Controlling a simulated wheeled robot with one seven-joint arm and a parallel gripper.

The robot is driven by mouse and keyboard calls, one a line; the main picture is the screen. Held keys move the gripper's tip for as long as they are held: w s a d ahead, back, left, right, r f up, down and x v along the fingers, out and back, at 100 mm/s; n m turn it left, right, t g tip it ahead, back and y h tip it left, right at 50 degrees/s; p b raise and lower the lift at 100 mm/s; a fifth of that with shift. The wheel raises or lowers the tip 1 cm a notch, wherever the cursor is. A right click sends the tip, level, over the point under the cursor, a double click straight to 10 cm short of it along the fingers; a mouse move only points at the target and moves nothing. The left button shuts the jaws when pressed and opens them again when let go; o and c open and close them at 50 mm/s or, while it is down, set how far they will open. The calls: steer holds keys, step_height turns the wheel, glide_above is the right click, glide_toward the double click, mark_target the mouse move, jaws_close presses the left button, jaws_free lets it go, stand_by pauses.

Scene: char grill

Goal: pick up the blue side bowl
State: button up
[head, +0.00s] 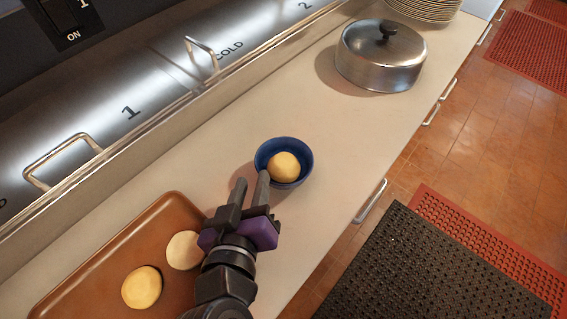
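The blue side bowl (305,149) stands upright on the pale counter in the middle of the head view. A round yellowish bun or ball (284,167) lies inside it. My gripper (252,187) is just to the lower left of the bowl, with its two dark fingers pointing at it. The fingers are apart, with a gap between them, and nothing shows in the gap. The right finger's tip overlaps the bowl's left rim in the picture; I cannot tell whether it touches.
A brown tray (95,275) with round buns (142,287) lies at the lower left, partly behind my arm. A steel unit with handles (62,160) borders the left.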

mark_target(258, 168)
steer(key=shift+x, duration=2.7)
steer(key=shift+f, duration=0.1)
jaws_close()
steer(key=shift+d+f, duration=0.1)
